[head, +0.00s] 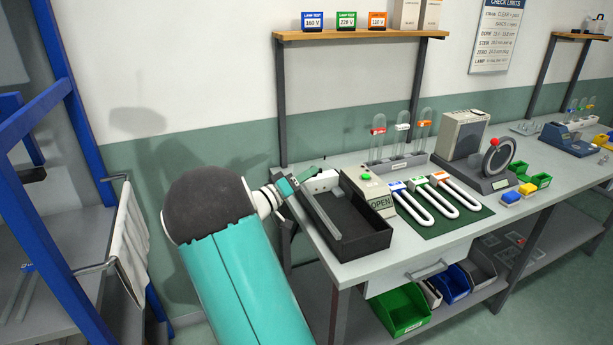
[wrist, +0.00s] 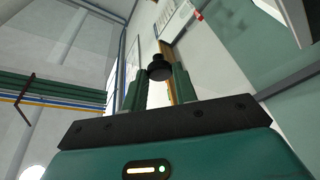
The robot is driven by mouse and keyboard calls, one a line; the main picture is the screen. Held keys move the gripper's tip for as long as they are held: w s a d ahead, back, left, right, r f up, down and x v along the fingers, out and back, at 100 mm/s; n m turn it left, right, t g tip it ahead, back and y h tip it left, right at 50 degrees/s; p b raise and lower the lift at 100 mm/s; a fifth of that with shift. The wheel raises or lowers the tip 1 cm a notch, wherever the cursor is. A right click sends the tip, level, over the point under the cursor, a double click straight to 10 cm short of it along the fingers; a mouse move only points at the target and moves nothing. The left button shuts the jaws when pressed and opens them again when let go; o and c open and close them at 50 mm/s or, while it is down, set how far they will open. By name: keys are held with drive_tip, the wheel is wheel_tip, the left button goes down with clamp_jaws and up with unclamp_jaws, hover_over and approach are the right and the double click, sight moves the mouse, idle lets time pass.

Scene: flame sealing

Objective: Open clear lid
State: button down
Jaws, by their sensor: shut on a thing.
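My gripper (head: 312,171) is over the left back corner of an open-topped black tray (head: 368,245) on the bench. In the wrist view its two green fingers (wrist: 159,88) are shut on a round black knob (wrist: 159,68). A long grey bar (head: 322,218) slants along the tray's left side, close to my gripper. I cannot make out a clear pane, so whether the knob and bar belong to the clear lid is uncertain. A grey box with a green button and an OPEN sign (head: 380,202) stands right of the tray.
U-shaped tubes (head: 437,200) lie on a green mat right of the OPEN box. Upright glass tubes (head: 402,135) stand in a rack behind. A shelf post (head: 283,110) rises close behind my gripper. A blue-framed rack (head: 75,110) stands left; open floor lies front right.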

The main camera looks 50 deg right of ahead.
drive_tip(key=c, duration=1.1)
unclamp_jaws()
drive_tip(key=v, duration=1.3)
drive_tip(key=shift+a+f, duration=0.2)
drive_tip(key=shift+a, duration=0.15)
drive_tip(key=shift+w, duration=0.1)
